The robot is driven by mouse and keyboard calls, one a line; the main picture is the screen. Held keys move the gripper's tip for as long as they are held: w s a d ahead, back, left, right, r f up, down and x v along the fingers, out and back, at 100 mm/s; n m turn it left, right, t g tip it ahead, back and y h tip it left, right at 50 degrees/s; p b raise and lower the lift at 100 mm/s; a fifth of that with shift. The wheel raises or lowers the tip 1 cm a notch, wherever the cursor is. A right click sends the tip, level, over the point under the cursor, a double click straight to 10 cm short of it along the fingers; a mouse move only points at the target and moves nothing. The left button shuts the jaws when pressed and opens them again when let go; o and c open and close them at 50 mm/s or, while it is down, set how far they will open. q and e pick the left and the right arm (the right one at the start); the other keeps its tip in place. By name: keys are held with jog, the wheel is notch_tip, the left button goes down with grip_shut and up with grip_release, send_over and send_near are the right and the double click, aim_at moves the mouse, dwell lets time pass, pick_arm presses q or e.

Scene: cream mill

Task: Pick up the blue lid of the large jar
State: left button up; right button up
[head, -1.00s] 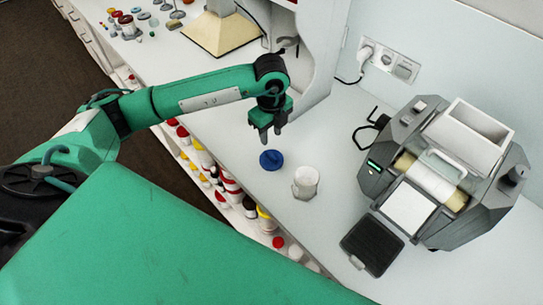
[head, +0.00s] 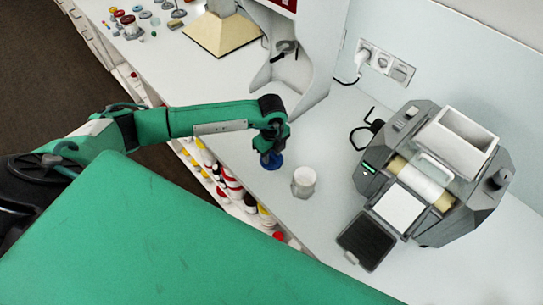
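The blue lid (head: 273,164) lies on the white counter, just left of the white jar (head: 303,183). It is partly hidden by my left gripper (head: 268,155), which points down right over it, with the fingertips at or very near the lid. I cannot tell whether the fingers touch it or are closed on it. The white jar stands upright on the counter, and no blue lid is on it. My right gripper is not in view.
A grey machine (head: 435,175) with a dark tray (head: 366,243) stands to the right of the jar. A white cabinet panel (head: 308,60) rises behind my arm. Several jars fill the shelf under the counter's front edge. Counter around the jar is clear.

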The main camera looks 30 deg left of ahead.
pick_arm(q)
grip_shut()
jog(key=shift+r, duration=0.1)
